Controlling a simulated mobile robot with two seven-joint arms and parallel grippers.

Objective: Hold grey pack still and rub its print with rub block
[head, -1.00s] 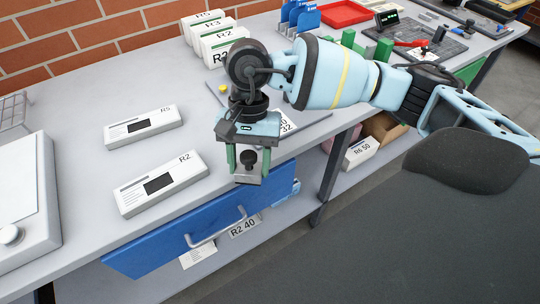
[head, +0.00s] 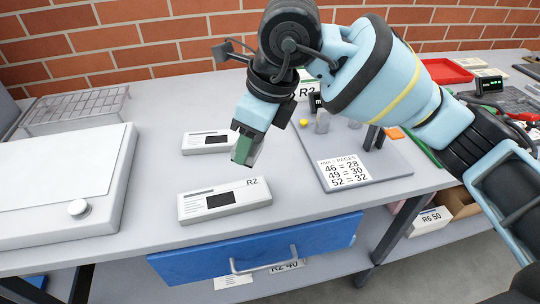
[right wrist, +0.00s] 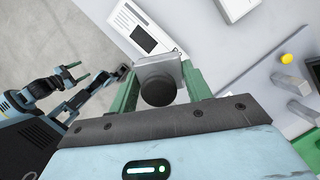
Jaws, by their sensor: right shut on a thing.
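The light grey pack marked R2 (head: 225,200) lies flat near the table's front edge, its dark print patch facing up. It also shows in the right wrist view (right wrist: 140,35). My right gripper (head: 245,148) is above and behind the pack's right end, apart from it. It is shut on the rub block (right wrist: 160,72), a grey block with a round black knob; the green fingers hold its sides. In the head view the fingers hide most of the block. My left gripper (right wrist: 98,74) shows only in the right wrist view, left of the pack, fingers apart and empty.
A similar pack (head: 207,142) lies behind the R2 pack. A grey board (head: 385,165) with a number card (head: 344,173) and upright posts is to the right. A white flat unit (head: 115,205) stands at left. A blue drawer (head: 255,250) hangs below the front edge.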

